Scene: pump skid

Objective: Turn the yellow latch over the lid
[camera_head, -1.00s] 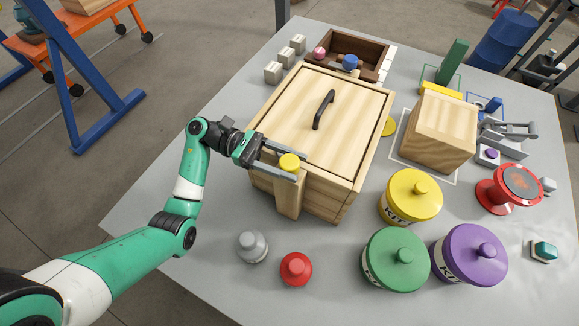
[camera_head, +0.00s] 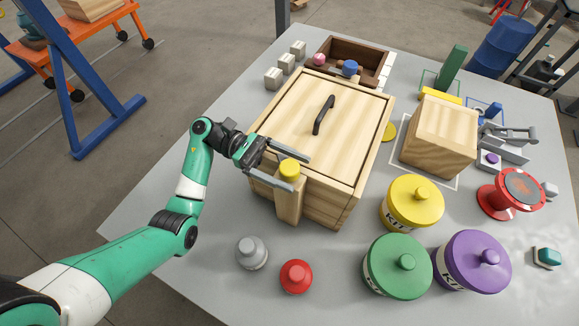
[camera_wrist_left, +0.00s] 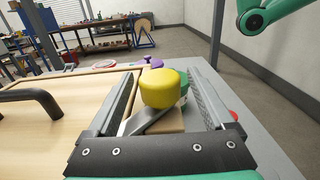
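The wooden box's lid (camera_head: 290,115) lies flat on the box and has a dark handle (camera_head: 323,114). The yellow latch knob (camera_head: 289,169) tops a wooden post (camera_head: 288,203) at the box's near corner. In the left wrist view the yellow knob (camera_wrist_left: 163,88) stands above a grey bar (camera_wrist_left: 150,121), which slants toward the lower left, the lid's side. Whether the bar overlaps the lid is unclear. My left gripper (camera_head: 303,174) is open, its fingers on either side of the knob, with gaps visible in the wrist view. My right gripper is not in view.
Yellow (camera_head: 412,203), green (camera_head: 397,266) and purple (camera_head: 472,262) canisters stand right of the box. A grey knobbed piece (camera_head: 252,253) and a red one (camera_head: 296,276) stand in front. A wooden block (camera_head: 440,138) is at right, an open tray (camera_head: 372,57) behind.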

